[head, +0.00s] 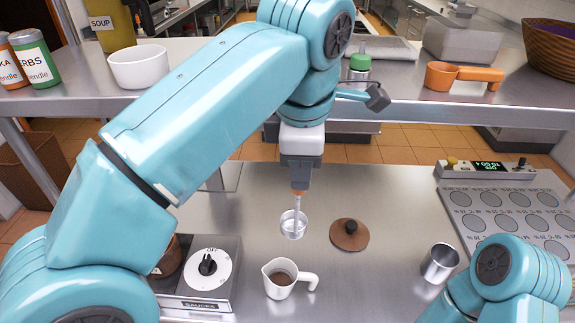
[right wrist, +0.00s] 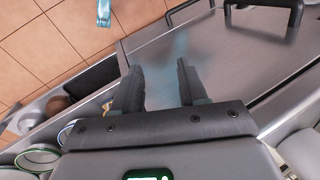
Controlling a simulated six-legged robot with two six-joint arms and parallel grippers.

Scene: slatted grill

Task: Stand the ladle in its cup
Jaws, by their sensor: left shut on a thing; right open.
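My left gripper (head: 300,180) hangs over the middle of the steel counter, shut on the upper end of the ladle's handle. The ladle (head: 293,224) hangs down from it with its shiny metal bowl lowest. I cannot tell how far the bowl is above the counter. An empty-looking metal cup (head: 440,262) stands at the right, apart from the ladle and close beside my right arm. My right gripper (right wrist: 160,85) is open with nothing between its fingers in the right wrist view; the head view does not show it.
A white jug (head: 279,281) with brown sauce stands in front of the ladle. A brown lid (head: 349,235) lies to its right. A raised shelf (head: 400,85) crosses behind.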

